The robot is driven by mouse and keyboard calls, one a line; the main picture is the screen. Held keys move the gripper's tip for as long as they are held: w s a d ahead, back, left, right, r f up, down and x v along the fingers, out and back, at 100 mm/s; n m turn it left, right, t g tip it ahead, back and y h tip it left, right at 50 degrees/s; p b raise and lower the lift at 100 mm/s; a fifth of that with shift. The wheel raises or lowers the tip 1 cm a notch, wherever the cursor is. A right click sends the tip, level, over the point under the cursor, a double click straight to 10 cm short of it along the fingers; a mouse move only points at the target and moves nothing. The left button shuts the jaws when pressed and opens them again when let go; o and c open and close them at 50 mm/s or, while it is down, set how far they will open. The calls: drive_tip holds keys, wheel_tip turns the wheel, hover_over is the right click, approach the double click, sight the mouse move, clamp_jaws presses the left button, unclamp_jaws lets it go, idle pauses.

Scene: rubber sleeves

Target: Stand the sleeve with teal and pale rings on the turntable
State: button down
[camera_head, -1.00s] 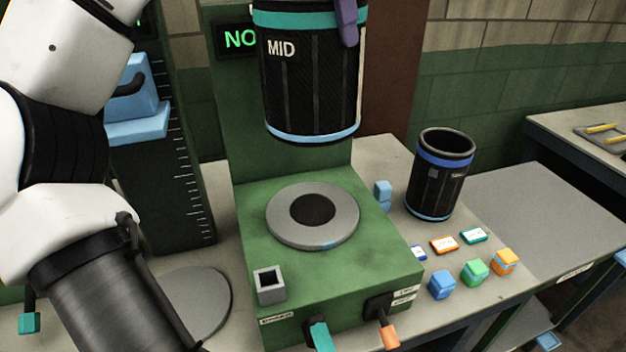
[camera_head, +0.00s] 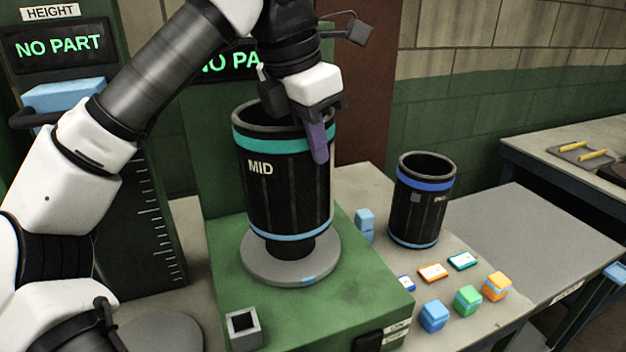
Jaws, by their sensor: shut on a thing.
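The black sleeve (camera_head: 285,195) has a teal ring near its top, a pale blue ring at its bottom and the word MID on its side. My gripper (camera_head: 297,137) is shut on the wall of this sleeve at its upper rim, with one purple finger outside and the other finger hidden. The sleeve is upright over the grey turntable (camera_head: 262,272) on the green machine. Its lower edge appears a little above the disc, with the dark centre hub visible under it.
A second black sleeve (camera_head: 421,200) with blue rings stands on the bench to the right. Small blue, green and orange blocks (camera_head: 467,300) and label cards lie before it. A height gauge (camera_head: 60,60) stands at the left. A grey square socket (camera_head: 243,325) sits on the machine's front corner.

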hover_over(322, 208)
drive_tip(key=a, duration=0.1)
drive_tip(key=shift+s+a+f, duration=0.1)
drive_tip(key=shift+f, duration=1.35)
drive_tip(key=shift+a+f, duration=0.1)
drive_tip(key=shift+f, duration=1.3)
drive_tip(key=c, duration=1.5)
unclamp_jaws()
drive_tip(key=v, duration=1.2)
